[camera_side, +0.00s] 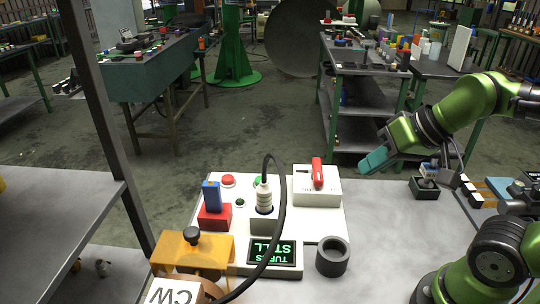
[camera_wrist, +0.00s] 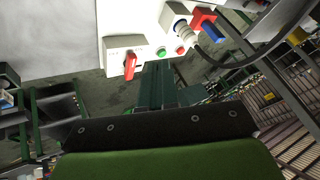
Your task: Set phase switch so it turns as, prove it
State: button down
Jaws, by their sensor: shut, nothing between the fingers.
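My gripper (camera_side: 372,162) is shut and empty, in the air right of the white panel (camera_side: 325,222); its fingers also show in the wrist view (camera_wrist: 163,88). A white box (camera_side: 303,187) at the panel's back right carries an upright red handle (camera_side: 317,172), also in the wrist view (camera_wrist: 130,66). A blue lever (camera_side: 211,194) stands on a red block (camera_side: 214,216) at the panel's left. No label shows which is the phase switch. A dark display (camera_side: 286,250) reads upside down "TURNS STILL", partly covered by a cable. A card (camera_side: 172,293) reads "CW" upside down.
A red button (camera_side: 228,180) and a green button (camera_side: 259,181) sit at the back. A white plug (camera_side: 264,196) with a black cable (camera_side: 279,215) arches over the panel. A yellow bracket (camera_side: 180,249) and dark ring (camera_side: 332,258) stand in front. Right tabletop is partly clear.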

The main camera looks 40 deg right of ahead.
dwell(0.3)
